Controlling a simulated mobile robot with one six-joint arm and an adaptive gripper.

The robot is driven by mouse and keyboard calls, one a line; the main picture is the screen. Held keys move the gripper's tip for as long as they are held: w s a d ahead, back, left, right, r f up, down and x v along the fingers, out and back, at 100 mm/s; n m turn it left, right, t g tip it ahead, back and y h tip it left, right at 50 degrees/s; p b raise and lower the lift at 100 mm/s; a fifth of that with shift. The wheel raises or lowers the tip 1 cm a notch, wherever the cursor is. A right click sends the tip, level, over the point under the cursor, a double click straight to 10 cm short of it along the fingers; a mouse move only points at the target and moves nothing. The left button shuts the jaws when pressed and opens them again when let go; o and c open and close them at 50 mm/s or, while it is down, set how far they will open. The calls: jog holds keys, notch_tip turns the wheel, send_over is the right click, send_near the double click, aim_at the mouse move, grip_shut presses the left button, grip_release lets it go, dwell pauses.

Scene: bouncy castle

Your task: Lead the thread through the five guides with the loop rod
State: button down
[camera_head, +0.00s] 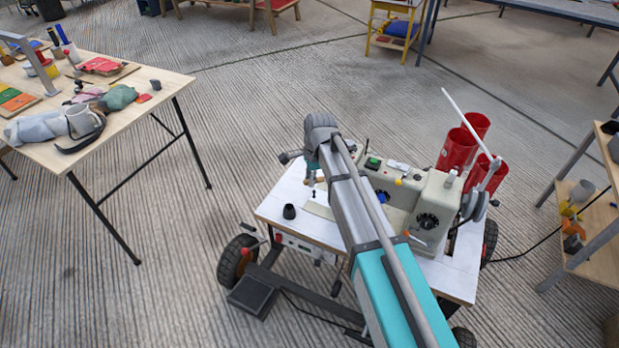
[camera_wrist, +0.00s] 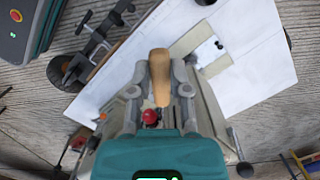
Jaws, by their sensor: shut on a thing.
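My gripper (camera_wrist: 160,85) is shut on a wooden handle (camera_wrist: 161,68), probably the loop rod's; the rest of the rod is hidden. In the head view my arm reaches across the pale sewing machine (camera_head: 434,205), and my gripper (camera_head: 313,184) is over the left part of the white tabletop. In the wrist view the machine lies below and around the fingers, with a red part (camera_wrist: 150,117) behind the handle. The machine has dark dials and a green button. My arm hides part of its middle. I cannot make out the thread or the guides.
Red cylinders (camera_head: 455,148) and a long white stick (camera_head: 467,122) stand behind the machine. A cluttered wooden table (camera_head: 150,84) stands left and shelves (camera_head: 600,240) right.

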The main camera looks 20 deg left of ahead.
jog(key=shift+s, duration=0.1)
jog(key=shift+s+a+r+p, duration=0.2)
jog(key=shift+s+a, duration=0.65)
jog(key=shift+a, duration=0.05)
jog(key=shift+s+a+r+p, duration=0.15)
jog(key=shift+s+a+p, duration=0.05)
jog(key=shift+s+a, duration=0.65)
